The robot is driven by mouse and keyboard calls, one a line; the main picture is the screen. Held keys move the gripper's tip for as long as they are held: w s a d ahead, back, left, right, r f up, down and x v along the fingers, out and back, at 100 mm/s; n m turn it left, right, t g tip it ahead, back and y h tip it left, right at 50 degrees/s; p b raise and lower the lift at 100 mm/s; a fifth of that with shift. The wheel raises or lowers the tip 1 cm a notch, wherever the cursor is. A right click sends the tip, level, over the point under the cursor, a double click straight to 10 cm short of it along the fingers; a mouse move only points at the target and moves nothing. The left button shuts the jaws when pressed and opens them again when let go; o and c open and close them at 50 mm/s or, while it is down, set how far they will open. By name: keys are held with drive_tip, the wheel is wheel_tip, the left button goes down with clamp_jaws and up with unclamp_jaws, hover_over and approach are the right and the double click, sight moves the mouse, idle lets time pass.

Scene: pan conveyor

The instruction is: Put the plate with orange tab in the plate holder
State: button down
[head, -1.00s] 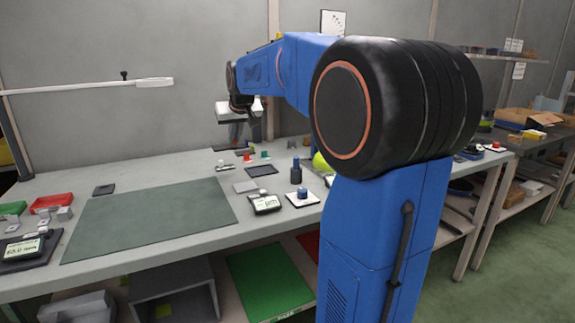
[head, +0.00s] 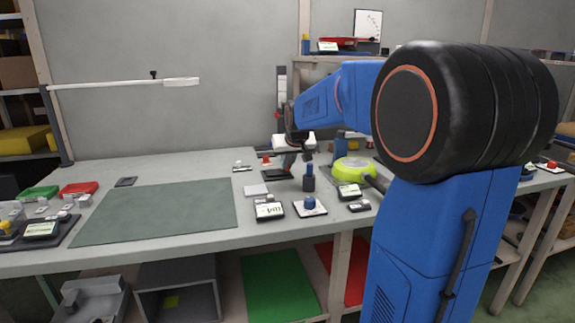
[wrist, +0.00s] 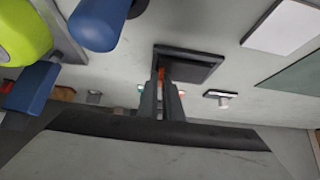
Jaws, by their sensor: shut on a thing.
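A dark square plate (wrist: 196,66) lies ahead of my gripper's fingers in the wrist view, near the top middle. A small orange tab (wrist: 160,76) shows at my gripper's (wrist: 168,88) fingertips, which are shut on it. In the head view my gripper (head: 290,158) points down close to the table, and part of the dark plate (head: 279,173) shows beneath it. I cannot tell whether the plate touches the table. I cannot make out which thing is the plate holder.
A blue-topped post (head: 309,180) and a lime-green round device (head: 352,171) stand close by on the right. A pale square plate (head: 257,190) lies in front, with a display box (head: 269,211) nearer. The green mat (head: 150,215) at left is clear.

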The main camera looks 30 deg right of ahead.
drive_tip(key=shift+f, duration=0.25)
drive_tip(key=c, duration=1.9)
unclamp_jaws()
drive_tip(key=shift+c, duration=0.2)
drive_tip(key=shift+r, duration=0.1)
drive_tip(key=shift+r, duration=0.2)
drive_tip(key=v, duration=1.1)
drive_tip(key=shift+s+a+r, duration=0.15)
drive_tip(key=shift+s+r, duration=0.1)
drive_tip(key=shift+s, duration=0.05)
